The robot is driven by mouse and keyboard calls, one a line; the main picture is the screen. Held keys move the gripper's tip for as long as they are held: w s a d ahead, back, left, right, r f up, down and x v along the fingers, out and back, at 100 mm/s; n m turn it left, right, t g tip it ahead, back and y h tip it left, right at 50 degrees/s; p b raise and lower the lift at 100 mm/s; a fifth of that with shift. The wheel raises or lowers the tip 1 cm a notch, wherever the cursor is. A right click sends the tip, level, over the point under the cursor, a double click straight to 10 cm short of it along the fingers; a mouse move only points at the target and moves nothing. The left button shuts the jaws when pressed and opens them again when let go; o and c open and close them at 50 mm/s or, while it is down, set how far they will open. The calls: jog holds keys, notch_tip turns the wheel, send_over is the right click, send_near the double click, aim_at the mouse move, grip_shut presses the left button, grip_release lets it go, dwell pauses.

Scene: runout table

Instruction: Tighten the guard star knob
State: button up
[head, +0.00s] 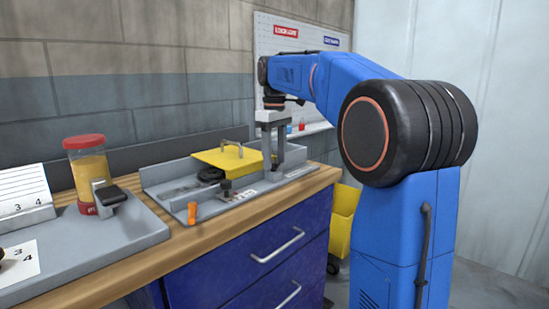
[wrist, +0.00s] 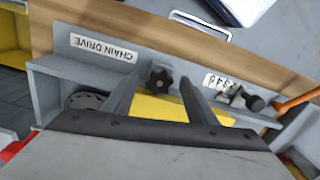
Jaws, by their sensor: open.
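The black star knob (wrist: 160,77) shows in the wrist view, on the grey housing beside the yellow guard cover (wrist: 158,108). My gripper (wrist: 161,78) is open, with one finger on each side of the knob in that view. I see no clear contact, and the height gap between fingertips and knob cannot be told. In the head view my gripper (head: 273,164) points down at the right end of the yellow guard cover (head: 228,159). The star knob is not clearly visible there, and the fingers cover that spot.
A black round knob (wrist: 255,103) and an orange handle (wrist: 298,103) stand farther along the housing. A "CHAIN DRIVE" label (wrist: 104,48) is on its edge. A jar with a red lid (head: 87,165) stands on the left tray (head: 125,233). The wooden bench edge (head: 215,232) runs in front.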

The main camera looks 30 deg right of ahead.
jog(key=c, duration=1.1)
jog(key=shift+o, duration=0.2)
jog(key=shift+m, duration=0.4)
jog(key=shift+a+m, duration=0.1)
jog(key=shift+m, duration=2.7)
jog(key=o, duration=1.1)
jog(key=shift+c, duration=0.2)
